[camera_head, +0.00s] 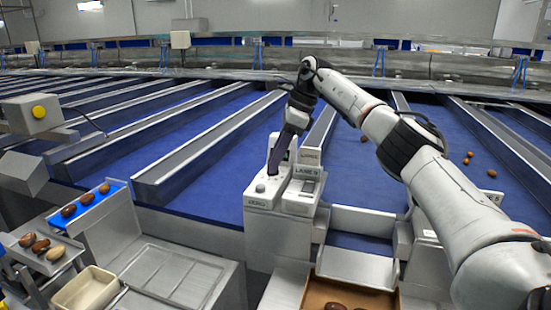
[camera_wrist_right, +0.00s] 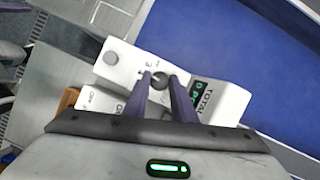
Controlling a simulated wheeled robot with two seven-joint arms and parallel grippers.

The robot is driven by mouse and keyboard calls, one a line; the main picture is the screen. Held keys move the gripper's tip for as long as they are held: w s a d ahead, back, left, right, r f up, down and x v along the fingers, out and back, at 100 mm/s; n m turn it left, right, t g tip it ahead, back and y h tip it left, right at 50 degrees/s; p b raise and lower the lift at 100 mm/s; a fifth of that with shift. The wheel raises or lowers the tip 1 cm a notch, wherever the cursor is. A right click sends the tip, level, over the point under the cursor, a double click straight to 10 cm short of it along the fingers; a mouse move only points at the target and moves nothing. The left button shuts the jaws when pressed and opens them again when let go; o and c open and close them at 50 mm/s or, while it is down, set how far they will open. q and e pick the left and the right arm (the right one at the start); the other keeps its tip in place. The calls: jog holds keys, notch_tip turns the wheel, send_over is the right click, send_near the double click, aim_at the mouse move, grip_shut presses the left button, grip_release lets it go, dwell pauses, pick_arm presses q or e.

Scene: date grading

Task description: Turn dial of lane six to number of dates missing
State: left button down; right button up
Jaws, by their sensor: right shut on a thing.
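A white control unit (camera_head: 262,190) stands at the near end of a blue lane; its label reads LANE with a digit too small to be sure of. My right gripper (camera_head: 273,172) points down at its top face. In the right wrist view, the gripper's purple fingers (camera_wrist_right: 158,77) are shut on a dark round dial (camera_wrist_right: 160,84), one on each side. A figure 3 shows beside the dial; its exact setting is hard to read. A display marked TOTAL (camera_wrist_right: 208,88) is on the unit to the right. My left gripper is not in view.
A brown box (camera_head: 310,293) with dates sits below the unit. At the left are a small blue tray (camera_head: 97,207) of dates, a grey tray with dates and a beige bin (camera_head: 84,290). Loose dates lie on the blue belt at right. Metal lane dividers surround the unit.

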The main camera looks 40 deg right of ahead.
jog(key=shift+r+n, duration=0.1)
jog(key=shift+n, duration=0.4)
jog(key=shift+d, duration=0.1)
jog(key=o, duration=1.1)
jog(key=shift+c, duration=0.2)
